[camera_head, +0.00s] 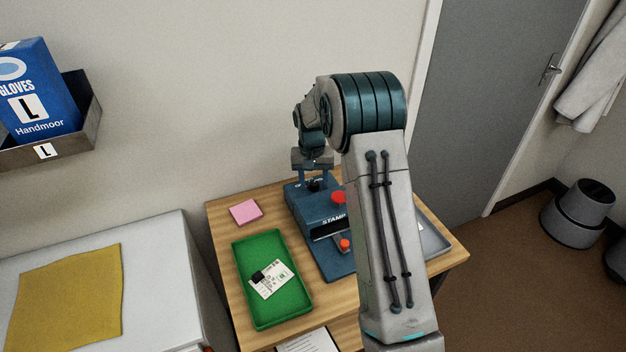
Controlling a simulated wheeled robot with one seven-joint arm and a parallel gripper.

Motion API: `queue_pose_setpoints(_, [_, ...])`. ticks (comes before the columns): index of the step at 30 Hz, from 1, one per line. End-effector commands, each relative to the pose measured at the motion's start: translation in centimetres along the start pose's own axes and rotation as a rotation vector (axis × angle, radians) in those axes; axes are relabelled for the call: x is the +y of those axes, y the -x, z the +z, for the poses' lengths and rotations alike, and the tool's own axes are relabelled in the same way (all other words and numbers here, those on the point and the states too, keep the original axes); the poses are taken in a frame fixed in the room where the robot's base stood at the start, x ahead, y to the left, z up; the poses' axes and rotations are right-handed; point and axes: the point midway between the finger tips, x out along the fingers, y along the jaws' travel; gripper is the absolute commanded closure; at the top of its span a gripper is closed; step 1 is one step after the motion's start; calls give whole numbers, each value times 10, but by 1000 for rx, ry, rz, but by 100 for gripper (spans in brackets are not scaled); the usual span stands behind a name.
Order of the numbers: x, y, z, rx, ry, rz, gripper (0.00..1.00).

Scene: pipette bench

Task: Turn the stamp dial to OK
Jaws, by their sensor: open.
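The blue stamp machine (300,205) stands on the wooden table, with "STAMP" lettered on its front. A small dark knob, which looks like the dial (314,186), shows on its top towards the back. My gripper (313,171) is open and points down just above the knob, with one finger to each side. I cannot tell whether the fingers touch it. The dial's pointer and its OK mark are too small to read. My arm hides the right part of the machine. A red button (338,197) and a smaller orange-red one (345,244) show beside my arm.
A green tray (242,262) with a printed card (271,283) lies left of the machine. A pink note pad (245,212) lies behind it. A grey tray (437,243) is partly hidden right of my arm. A wall bin (80,128) holds a blue glove box (38,90).

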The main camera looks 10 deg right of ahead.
Motion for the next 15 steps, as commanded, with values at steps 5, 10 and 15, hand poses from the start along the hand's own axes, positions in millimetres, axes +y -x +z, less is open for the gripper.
queue_pose_setpoints(5, [0, 0, 0, 0, 0, 0, 68])
queue_pose_setpoints(10, [0, 0, 0, 0, 0, 0, 98])
queue_pose_setpoints(15, [-1, 0, 0, 1, 7, -1, 98])
